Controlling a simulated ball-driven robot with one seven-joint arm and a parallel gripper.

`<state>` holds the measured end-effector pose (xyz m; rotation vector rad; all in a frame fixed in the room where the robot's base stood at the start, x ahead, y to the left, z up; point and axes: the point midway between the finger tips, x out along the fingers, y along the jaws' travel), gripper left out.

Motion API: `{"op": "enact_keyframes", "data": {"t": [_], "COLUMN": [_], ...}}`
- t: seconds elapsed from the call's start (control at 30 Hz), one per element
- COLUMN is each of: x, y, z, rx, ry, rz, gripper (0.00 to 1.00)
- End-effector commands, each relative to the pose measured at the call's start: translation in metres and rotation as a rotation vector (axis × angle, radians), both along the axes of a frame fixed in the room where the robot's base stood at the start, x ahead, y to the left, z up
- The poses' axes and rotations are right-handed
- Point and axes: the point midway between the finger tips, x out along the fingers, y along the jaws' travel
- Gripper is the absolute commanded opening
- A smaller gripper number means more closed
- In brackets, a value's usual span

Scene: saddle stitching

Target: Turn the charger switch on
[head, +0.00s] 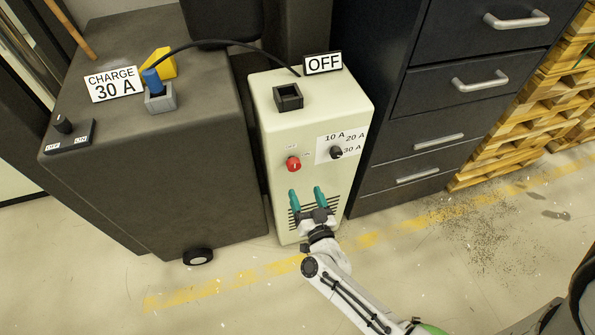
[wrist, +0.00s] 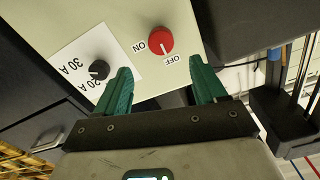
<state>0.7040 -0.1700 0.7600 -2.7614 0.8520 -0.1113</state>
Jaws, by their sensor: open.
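The charger is an upright cream box (head: 268,120) with an OFF sign (head: 323,63) on top. Its red round switch (head: 293,163) is on the front face; in the wrist view the switch (wrist: 160,40) has ON and OFF labels, and its white mark appears to point toward OFF. A black dial (head: 336,152) sits right of the switch by 10 A, 20 A and 30 A labels; it also shows in the wrist view (wrist: 98,70). My gripper (head: 306,193) is open and empty, its green fingers below the switch in the head view, apart from it.
A dark machine (head: 190,150) stands left, with a CHARGE 30 A sign (head: 113,84), a blue plug (head: 152,80) in a grey socket and a black cable. An empty black socket (head: 288,97) tops the charger. Dark drawers (head: 425,140) stand close right.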

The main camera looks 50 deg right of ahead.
Motion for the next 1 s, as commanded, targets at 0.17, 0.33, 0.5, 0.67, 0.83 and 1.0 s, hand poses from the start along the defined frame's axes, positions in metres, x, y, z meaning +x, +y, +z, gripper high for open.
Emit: {"op": "enact_keyframes", "data": {"t": [0.17, 0.33, 0.5, 0.67, 0.83, 1.0], "x": [0.024, 0.05, 0.071, 0.082, 0.085, 0.085], "y": [-0.015, -0.033, -0.047, -0.054, -0.057, -0.057], "z": [0.002, 0.001, 0.0, 0.001, 0.001, 0.001], "rx": [-0.001, -0.001, -0.001, -0.001, -0.001, 0.0], "ry": [-0.004, -0.003, -0.001, -0.002, -0.001, -0.001], "rz": [0.002, 0.003, 0.004, 0.004, 0.004, 0.004], "gripper": [0.71, 0.71, 0.71, 0.71, 0.71, 0.71]}}
